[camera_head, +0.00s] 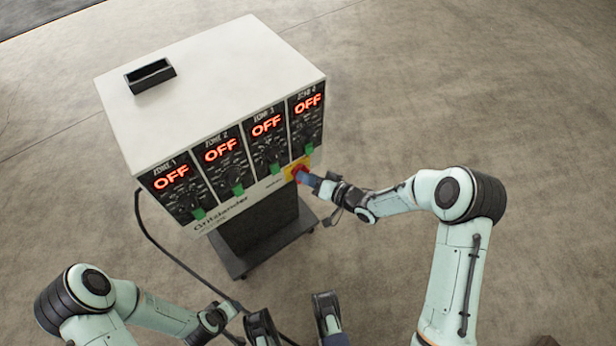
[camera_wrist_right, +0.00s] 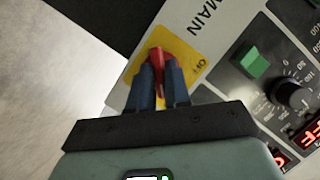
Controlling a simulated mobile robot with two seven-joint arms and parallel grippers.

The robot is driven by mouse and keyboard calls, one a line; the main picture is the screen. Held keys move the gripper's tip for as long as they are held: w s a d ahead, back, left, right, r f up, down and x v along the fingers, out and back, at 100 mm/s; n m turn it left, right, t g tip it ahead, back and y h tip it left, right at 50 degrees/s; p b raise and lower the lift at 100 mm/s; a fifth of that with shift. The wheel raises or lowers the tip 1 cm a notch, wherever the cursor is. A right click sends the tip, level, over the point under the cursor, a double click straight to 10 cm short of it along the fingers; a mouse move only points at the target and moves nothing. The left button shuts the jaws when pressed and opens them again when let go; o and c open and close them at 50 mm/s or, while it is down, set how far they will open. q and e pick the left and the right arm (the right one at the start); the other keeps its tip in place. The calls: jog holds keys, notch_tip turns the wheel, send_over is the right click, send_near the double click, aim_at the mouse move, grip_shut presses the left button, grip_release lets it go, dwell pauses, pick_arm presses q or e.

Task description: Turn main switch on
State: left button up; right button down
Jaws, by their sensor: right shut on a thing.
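The main switch (camera_head: 299,169) is a red knob on a yellow plate, at the lower right of the front of the control box. It also shows in the right wrist view as a red knob (camera_wrist_right: 157,58) with the word MAIN printed beside its plate. My right gripper (camera_head: 304,176) is shut on the red knob, its two blue fingers (camera_wrist_right: 161,70) on either side of it. The fingers hide part of the knob and plate. My left arm (camera_head: 160,315) is low at the left; its jaws are not clear.
The white control box (camera_head: 215,85) stands on a dark pedestal (camera_head: 262,222). Its zone displays (camera_head: 222,150) all read OFF, with black dials and green switches below. A black cable (camera_head: 165,250) runs down its left side to the floor. Open concrete floor lies around.

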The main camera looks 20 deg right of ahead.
jog(key=c, duration=1.2)
grip_release()
jog(key=shift+o, duration=0.2)
pick_arm(q)
jog(key=s+d+r+g+p, duration=0.1)
jog(key=s+d+r+p, duration=0.1)
jog(key=s+r+p, duration=0.1)
jog(key=shift+s+d+r+h, duration=0.3)
jog(key=shift+s+h, duration=0.1)
jog(key=shift+s, duration=0.3)
pick_arm(e)
jog(key=v, duration=1.3)
jog(key=shift+d, duration=0.15)
jog(key=shift+s+f, duration=0.1)
jog(key=shift+s, duration=0.05)
